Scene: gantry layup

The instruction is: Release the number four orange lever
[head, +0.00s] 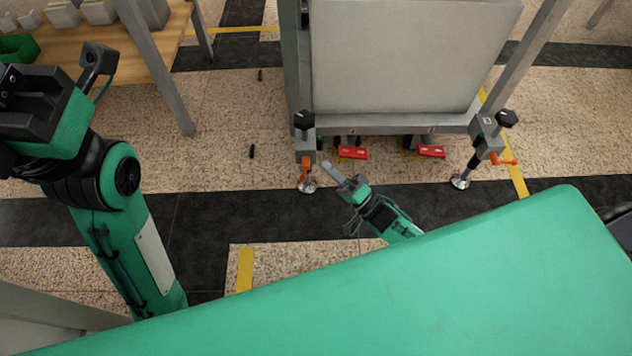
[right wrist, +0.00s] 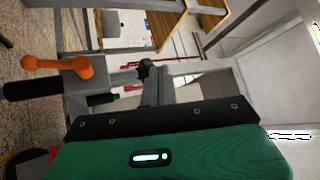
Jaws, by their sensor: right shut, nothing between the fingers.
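An orange lever (head: 306,166) hangs on the left levelling leg of a grey wheeled frame. A second orange lever (head: 503,160) sticks out sideways from the right leg. I cannot read a number four on either. My right gripper (head: 331,171) is shut and empty, low beside the left leg, its fingertips just right of the left lever and apparently apart from it. In the right wrist view an orange lever (right wrist: 60,66) shows at the left, to the side of my shut fingers (right wrist: 150,80). My left arm is at the left; its fingertips are not in view.
The grey frame (head: 400,123) carries a large pale panel (head: 410,55). Two red caster pedals (head: 353,152) (head: 431,151) sit beneath it. Black knobs (head: 304,119) (head: 507,118) top the legs. A wooden bench (head: 110,40) stands upper left. Floor between bench and frame is mostly clear.

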